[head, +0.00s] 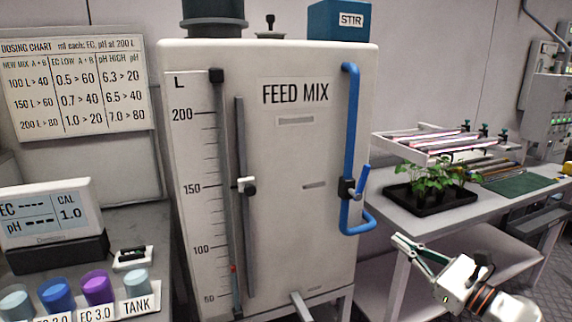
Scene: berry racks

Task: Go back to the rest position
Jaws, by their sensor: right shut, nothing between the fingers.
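My right gripper (402,243) is in the lower right of the head view, its arm coming in from the bottom right corner. Its fingers point up and left, are shut and hold nothing. It appears in front of the white table (391,205), right of the feed mix tank (290,150), with no visible contact with either. My left gripper is out of the view.
The tank has a blue pipe (352,110) with a valve on its right side. A black tray of seedlings (433,204) stands on the table. At left are a meter (50,215) and several coloured cups, including a purple one (97,289).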

